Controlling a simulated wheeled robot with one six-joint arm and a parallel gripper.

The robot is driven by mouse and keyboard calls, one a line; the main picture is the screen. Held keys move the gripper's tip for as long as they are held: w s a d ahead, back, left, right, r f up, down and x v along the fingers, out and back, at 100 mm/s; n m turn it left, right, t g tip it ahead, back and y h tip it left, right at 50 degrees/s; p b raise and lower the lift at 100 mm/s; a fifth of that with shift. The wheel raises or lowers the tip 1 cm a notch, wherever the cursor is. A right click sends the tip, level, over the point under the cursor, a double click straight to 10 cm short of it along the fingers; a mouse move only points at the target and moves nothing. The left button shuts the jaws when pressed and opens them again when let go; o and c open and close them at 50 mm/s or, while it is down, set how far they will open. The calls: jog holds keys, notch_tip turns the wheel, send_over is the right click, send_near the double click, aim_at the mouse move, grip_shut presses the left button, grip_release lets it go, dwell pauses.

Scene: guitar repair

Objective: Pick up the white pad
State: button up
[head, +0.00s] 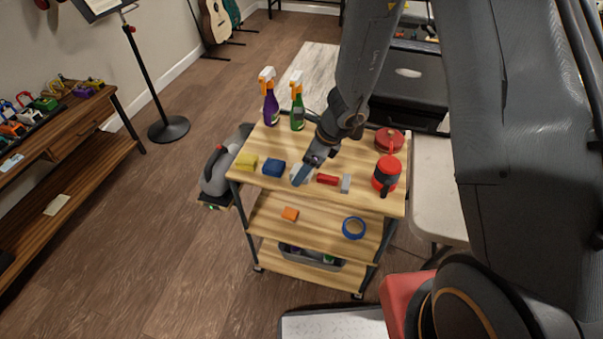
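A wooden cart (262,186) carries a row of small blocks on its top shelf. My gripper (301,175) reaches down over this row, between a blue block (274,168) and a red block (328,180). A small whitish piece, possibly the white pad (295,170), shows beside and partly behind my gripper. Most of it is hidden, and I cannot tell whether the fingers touch it. A pale grey-white block (346,184) stands right of the red block. The fingers are too small and overlapped to show whether they are open or shut.
A yellow block (246,162) lies left of the blue block. Purple (270,104) and green (297,110) spray bottles stand behind. A red-and-black container (386,175) and a red round tin (389,140) stand right. Blue tape (354,228) lies on the middle shelf.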

jog(key=shift+a+f, duration=0.1)
jog(key=shift+f, duration=0.1)
jog(key=c, duration=1.1)
jog(key=shift+r, duration=0.15)
